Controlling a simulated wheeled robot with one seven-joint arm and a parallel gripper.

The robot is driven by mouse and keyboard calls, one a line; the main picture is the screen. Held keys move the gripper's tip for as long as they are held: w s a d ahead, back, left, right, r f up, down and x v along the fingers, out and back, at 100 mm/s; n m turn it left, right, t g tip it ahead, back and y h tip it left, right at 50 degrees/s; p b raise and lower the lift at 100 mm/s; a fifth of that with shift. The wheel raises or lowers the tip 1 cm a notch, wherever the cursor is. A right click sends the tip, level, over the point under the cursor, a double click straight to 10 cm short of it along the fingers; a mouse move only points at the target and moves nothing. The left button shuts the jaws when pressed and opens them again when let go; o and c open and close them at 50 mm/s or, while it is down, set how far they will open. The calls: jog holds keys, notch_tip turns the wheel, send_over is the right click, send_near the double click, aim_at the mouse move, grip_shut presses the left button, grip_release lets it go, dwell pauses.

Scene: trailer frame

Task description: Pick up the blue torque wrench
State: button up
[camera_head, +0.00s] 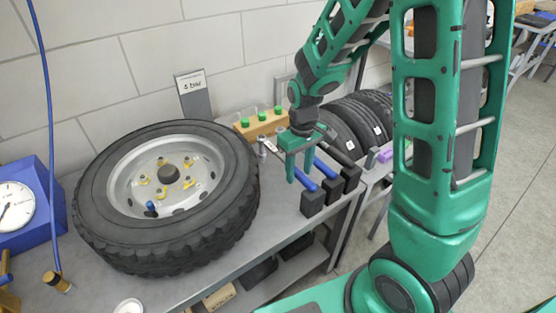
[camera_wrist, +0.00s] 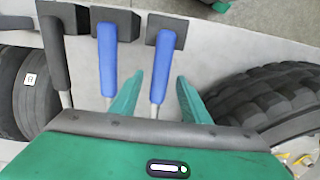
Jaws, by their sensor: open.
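I cannot tell which is the torque wrench. My gripper (camera_head: 299,172) is open, pointing down over the nearer one; contact is not visible. It also shows in the wrist view (camera_wrist: 160,76). My gripper body hides the tools' far ends.
A black-handled tool (camera_wrist: 53,55) lies beside the blue ones. A large tire (camera_head: 100,238) on a rim fills the bench to the left. A wooden rack (camera_head: 262,128) with green-topped items stands behind. Several tires (camera_head: 350,122) stand at the right. A blue gauge box (camera_head: 38,222) is at far left.

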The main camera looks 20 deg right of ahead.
jog(key=shift+f, duration=0.9)
grip_shut()
jog(key=shift+r, duration=0.1)
